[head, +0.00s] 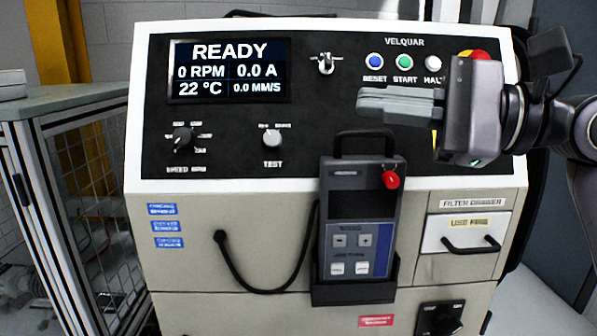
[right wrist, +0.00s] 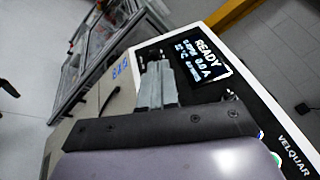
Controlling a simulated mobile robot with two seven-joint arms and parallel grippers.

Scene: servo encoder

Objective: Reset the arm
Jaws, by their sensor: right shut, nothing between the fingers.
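The control cabinet's panel shows a screen (head: 229,70) reading READY, 0 RPM, 0.0 A, 22 °C and 0.0 MM/S. A blue RESET button (head: 374,61), a green START button (head: 405,62) and a white button (head: 433,63) sit in a row at the upper right. My right gripper (head: 362,104) is shut and empty in front of the panel, below the buttons, pointing left. Its fingers (right wrist: 155,85) also show in the right wrist view, with the screen (right wrist: 193,64) beyond them. A red and yellow knob (head: 474,55) is partly hidden behind my right gripper. My left gripper is not seen.
A handheld pendant (head: 358,215) with a red button stands in a holder on the cabinet front. A black cable (head: 250,285) loops beside it. A filter drawer (head: 461,234) is at right. A fenced cage (head: 90,200) stands at left.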

